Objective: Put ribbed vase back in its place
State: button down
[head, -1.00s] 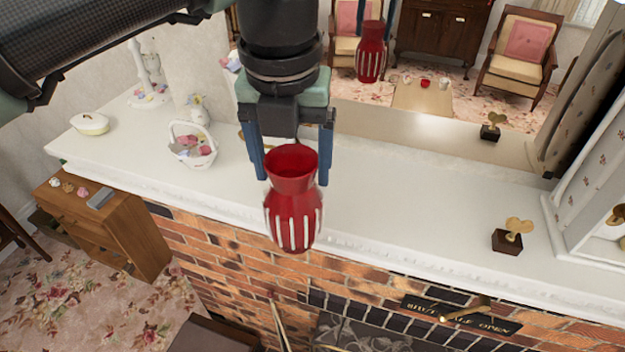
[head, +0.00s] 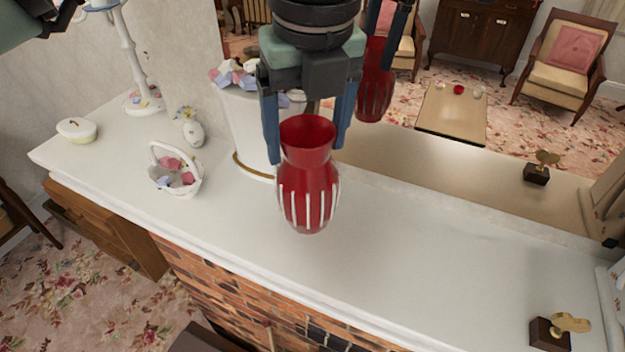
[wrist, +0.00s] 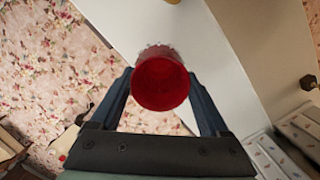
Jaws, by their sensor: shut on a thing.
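The ribbed vase (head: 308,190) is red with white vertical ribs and a flared mouth. My gripper (head: 308,138) is shut on it near the neck and holds it upright. In the head view it appears over the white mantel shelf (head: 400,250); I cannot tell whether its base touches the shelf. In the wrist view I look down into the vase's open mouth (wrist: 161,82) between the two blue fingers of my gripper (wrist: 162,95).
Left of the vase stand a white basket (head: 178,180) with flowers, a small vase (head: 193,130) and a lidded dish (head: 77,130). A large white pot (head: 245,130) is close behind. A butterfly-key ornament (head: 552,332) stands at right. The shelf between is clear. A mirror backs it.

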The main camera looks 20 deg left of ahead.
aim_at(308, 171)
jog(key=shift+w+f, duration=0.15)
jog(key=shift+f, duration=0.4)
jog(key=f+b, duration=0.1)
jog(key=f, duration=0.1)
jog(key=f+b, duration=0.1)
jog(key=shift+s+f+b, duration=0.2)
jog(key=shift+f+b, duration=0.1)
jog(key=shift+f, duration=0.25)
jog(key=shift+w, duration=0.15)
jog(key=shift+f, duration=0.1)
grip_release()
